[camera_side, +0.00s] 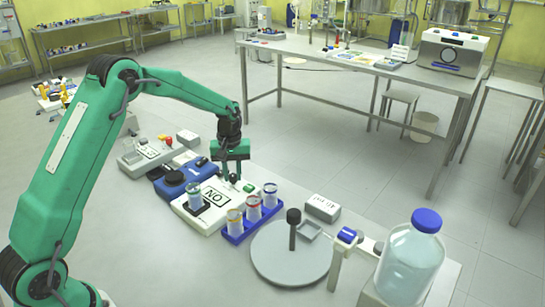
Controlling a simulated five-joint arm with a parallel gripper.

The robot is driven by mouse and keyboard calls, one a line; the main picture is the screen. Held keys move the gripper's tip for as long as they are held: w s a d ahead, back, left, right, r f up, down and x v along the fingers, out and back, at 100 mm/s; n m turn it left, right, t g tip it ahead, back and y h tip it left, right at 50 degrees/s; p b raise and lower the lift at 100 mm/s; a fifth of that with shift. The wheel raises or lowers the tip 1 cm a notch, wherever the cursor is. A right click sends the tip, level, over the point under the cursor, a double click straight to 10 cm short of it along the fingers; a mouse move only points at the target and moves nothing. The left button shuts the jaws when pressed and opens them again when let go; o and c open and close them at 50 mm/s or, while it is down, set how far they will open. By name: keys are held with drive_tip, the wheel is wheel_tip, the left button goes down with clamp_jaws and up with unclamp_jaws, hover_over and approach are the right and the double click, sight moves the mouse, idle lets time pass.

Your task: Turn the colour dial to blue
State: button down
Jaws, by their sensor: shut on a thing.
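My gripper (234,179) points down over the rear right part of a white device (213,212). Its dark fingertips are shut on a small dark knob there, mostly hidden by the fingers. I cannot make out any colour marks around this knob or which way it points. The device also carries a label that reads upside down and a small glass vessel (194,194) on a dark pad.
A blue rack (238,238) with several capped vials stands close right of the white device. A blue device (177,188) with a black round top is on the left. A grey round plate (272,270) with a black-topped post and a large blue-capped bottle (411,262) stand at the front right.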

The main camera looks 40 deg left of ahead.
sight(233, 175)
drive_tip(key=shift+r, duration=0.15)
drive_tip(key=c, duration=1.2)
unclamp_jaws()
drive_tip(key=shift+r, duration=3.85)
